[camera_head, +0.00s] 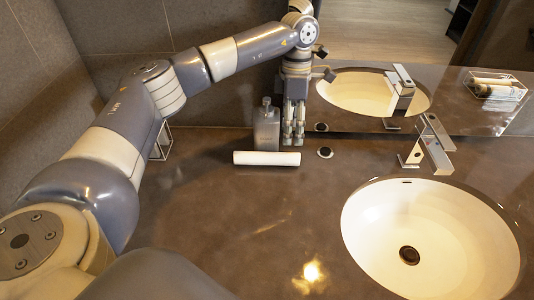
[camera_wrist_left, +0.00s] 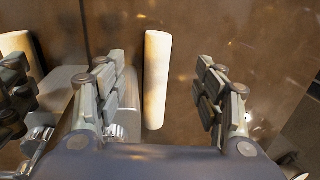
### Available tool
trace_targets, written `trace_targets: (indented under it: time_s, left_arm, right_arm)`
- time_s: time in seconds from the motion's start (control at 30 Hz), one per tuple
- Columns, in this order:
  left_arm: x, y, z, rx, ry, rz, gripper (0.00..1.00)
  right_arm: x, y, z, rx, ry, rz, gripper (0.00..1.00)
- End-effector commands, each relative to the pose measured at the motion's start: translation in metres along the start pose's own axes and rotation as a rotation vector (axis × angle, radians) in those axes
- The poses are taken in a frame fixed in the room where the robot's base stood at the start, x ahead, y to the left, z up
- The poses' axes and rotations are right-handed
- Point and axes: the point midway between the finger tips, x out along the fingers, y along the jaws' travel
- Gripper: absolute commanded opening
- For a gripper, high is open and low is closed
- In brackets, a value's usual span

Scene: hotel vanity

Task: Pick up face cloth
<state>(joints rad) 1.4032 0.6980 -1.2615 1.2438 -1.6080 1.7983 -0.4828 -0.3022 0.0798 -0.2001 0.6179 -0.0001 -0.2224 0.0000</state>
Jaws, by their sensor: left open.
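The face cloth (camera_head: 266,158) appears as a white roll lying on the brown counter, left of the sink. My left gripper (camera_head: 294,138) points down close to the mirror, behind the right end of the roll in the head view. It is open and empty. In the left wrist view the white roll (camera_wrist_left: 157,80) shows between the two spread fingers, touching neither in that view; its height below the fingertips is hard to judge. My right gripper is in neither view.
A grey dispenser bottle (camera_head: 265,128) stands just left of the gripper, behind the roll. A white sink (camera_head: 430,240) and its tap (camera_head: 432,148) are at the right. The mirror (camera_head: 345,122) is close behind. Counter in front of the roll is clear.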

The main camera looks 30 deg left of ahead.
Motion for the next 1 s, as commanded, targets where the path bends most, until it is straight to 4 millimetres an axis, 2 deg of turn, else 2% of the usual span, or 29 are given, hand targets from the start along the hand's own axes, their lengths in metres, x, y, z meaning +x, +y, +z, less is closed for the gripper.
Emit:
trace_targets:
  time_s: [0.1, 0.37, 0.53, 0.7, 0.97, 1.0]
  left_arm:
    - [0.020, -0.001, -0.001, 0.000, 0.002, -0.002, 0.63]
    - [0.042, 0.000, 0.000, -0.001, 0.000, -0.001, 0.63]
    - [0.064, 0.001, -0.002, -0.001, 0.003, -0.002, 0.63]
    - [0.086, 0.002, -0.002, 0.000, 0.001, -0.001, 0.63]
    - [0.091, 0.003, -0.002, 0.000, 0.000, 0.001, 0.63]
    - [0.091, 0.003, -0.001, 0.000, 0.000, 0.001, 0.58]
  right_arm:
    - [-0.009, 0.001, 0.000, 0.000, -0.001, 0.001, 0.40]
    - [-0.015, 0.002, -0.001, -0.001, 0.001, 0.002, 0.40]
    - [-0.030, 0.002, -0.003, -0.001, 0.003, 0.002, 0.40]
    - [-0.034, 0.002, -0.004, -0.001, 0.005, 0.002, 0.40]
    - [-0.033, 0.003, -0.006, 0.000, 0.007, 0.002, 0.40]
    - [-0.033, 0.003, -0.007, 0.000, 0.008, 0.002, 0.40]
